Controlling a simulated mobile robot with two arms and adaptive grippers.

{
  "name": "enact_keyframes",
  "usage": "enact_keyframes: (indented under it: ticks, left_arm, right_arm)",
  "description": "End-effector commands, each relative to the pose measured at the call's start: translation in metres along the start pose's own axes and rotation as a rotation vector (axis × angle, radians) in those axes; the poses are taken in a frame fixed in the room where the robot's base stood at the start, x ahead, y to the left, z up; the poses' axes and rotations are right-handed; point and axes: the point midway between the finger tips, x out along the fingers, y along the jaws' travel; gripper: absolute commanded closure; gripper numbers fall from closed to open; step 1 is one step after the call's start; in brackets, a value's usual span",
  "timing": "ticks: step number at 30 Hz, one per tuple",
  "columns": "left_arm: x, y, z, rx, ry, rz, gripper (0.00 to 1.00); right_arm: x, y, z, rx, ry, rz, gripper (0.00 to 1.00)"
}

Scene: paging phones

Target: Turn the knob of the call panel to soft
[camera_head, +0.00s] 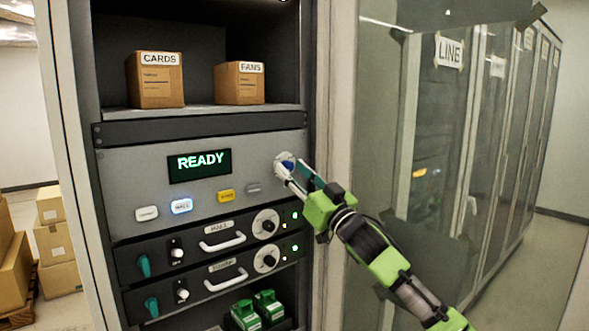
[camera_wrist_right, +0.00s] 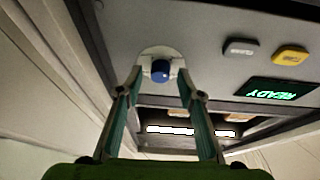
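The call panel (camera_head: 130,170) is a grey rack face with a lit green READY display (camera_head: 199,165). Its knob (camera_wrist_right: 160,71) is blue on a round white dial (camera_wrist_right: 161,54); in the head view the knob (camera_head: 286,164) is partly covered by my gripper. My right gripper (camera_wrist_right: 159,78) is at the knob, its fingers on either side, with a visible gap to each; it looks open. The knob's pointer and the dial's marks cannot be read. My left gripper is out of view.
A row of buttons lies left of the knob: white, lit blue-white (camera_head: 182,206), yellow (camera_head: 227,196) and grey. Below are two drawer units with handles (camera_head: 222,241), dials and switches. CARDS (camera_head: 156,80) and FANS (camera_head: 239,83) boxes stand on the shelf above. A glass panel is at right.

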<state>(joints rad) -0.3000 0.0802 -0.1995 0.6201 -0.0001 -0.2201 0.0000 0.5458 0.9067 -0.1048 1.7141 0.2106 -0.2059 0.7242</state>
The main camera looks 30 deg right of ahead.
Motion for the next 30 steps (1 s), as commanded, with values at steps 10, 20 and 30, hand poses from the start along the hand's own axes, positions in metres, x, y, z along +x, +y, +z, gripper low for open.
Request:
enact_keyframes:
  ticks: [10,20,30]
  left_arm:
    - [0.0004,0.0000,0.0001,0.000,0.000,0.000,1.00]
    - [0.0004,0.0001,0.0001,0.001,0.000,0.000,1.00]
    - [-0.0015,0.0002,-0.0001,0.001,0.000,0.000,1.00]
  right_arm:
    - [-0.0003,0.0001,0.0004,0.000,0.000,0.000,1.00]
    - [-0.0003,-0.0003,0.0005,0.026,-0.001,0.011,1.00]
    - [0.0004,-0.0027,-0.0005,0.217,-0.005,0.087,1.00]
